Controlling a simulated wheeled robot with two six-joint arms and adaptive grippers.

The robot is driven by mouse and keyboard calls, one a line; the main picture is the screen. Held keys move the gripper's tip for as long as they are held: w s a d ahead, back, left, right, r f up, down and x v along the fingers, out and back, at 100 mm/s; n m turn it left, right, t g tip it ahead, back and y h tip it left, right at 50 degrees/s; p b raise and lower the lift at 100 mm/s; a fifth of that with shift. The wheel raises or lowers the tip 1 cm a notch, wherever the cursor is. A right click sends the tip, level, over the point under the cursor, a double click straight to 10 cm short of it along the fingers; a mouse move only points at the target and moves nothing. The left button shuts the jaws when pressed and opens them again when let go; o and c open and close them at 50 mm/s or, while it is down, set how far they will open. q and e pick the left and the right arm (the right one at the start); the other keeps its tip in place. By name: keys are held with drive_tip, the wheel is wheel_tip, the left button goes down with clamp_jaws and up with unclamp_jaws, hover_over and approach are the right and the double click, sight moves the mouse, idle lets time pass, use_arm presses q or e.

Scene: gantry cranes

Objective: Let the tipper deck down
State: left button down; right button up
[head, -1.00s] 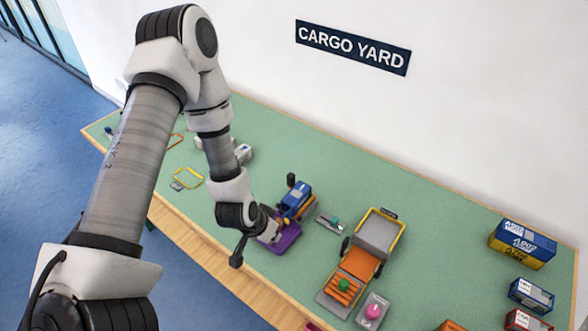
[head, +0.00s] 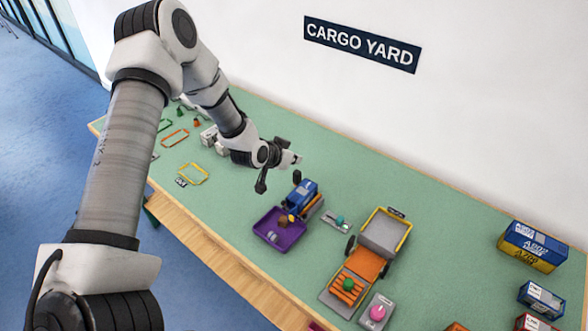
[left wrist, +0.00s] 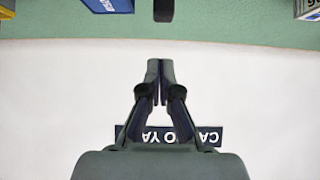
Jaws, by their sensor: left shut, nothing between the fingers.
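A blue tipper-like unit (head: 301,192) with orange side parts and a dark upright knob stands mid-table, next to a purple tray (head: 267,238) holding a few small items. To its right is a grey deck (head: 383,234) with a yellow rim, joined to an orange slatted ramp (head: 363,264). I cannot tell for certain which is the tipper deck or how far it is tilted. My left gripper (head: 298,160) is above the table behind the blue unit, touching nothing. Its closed, empty fingertips show in the left wrist view (left wrist: 160,65). My right gripper is out of view.
A pink button (head: 377,312) on a grey plate and a small plate with a teal knob (head: 340,219) are near the grey deck. Stacked blue and yellow containers (head: 533,246) stand at the right. A yellow frame (head: 193,174) lies at the left. The back strip of table is clear.

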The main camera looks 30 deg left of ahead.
sight(296, 170)
use_arm(q)
wheel_tip(296, 170, down, 4)
drive_tip(key=shift+r, duration=0.2)
drive_tip(key=shift+w+f+b, duration=0.25)
drive_tip(key=shift+f+b, duration=0.55)
drive_tip(key=shift+d, duration=0.1)
drive_tip(key=shift+s, duration=0.1)
drive_tip(key=shift+r, duration=0.2)
